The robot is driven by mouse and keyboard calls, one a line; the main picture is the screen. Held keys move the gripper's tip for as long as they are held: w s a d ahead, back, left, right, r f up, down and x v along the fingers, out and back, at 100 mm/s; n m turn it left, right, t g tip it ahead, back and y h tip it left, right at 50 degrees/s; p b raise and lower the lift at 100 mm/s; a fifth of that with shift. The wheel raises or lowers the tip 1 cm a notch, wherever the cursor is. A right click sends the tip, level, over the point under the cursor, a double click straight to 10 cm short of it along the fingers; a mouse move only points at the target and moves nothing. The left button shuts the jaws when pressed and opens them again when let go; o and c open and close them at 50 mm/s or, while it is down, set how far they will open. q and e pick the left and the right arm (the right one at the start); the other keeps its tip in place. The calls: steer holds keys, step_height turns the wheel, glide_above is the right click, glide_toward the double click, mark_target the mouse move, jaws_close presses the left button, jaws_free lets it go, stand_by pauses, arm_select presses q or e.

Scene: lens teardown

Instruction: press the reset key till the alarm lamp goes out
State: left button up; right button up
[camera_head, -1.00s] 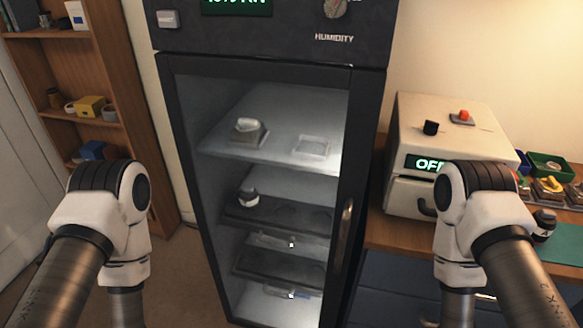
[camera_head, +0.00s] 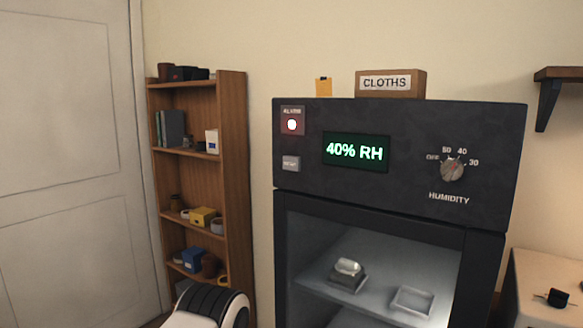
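The alarm lamp (camera_head: 292,125) glows reddish white on its plate at the upper left of the dark cabinet panel. The pale reset key (camera_head: 291,163) sits right below it, and nothing touches it. The green display (camera_head: 356,152) reads 40% RH. Only a white and black piece of my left arm shows at the bottom of the view, well below the key. Neither of my grippers is in view.
The humidity knob (camera_head: 452,169) is on the right of the panel. A wooden shelf (camera_head: 233,180) stands to the left. The space before the panel is clear.

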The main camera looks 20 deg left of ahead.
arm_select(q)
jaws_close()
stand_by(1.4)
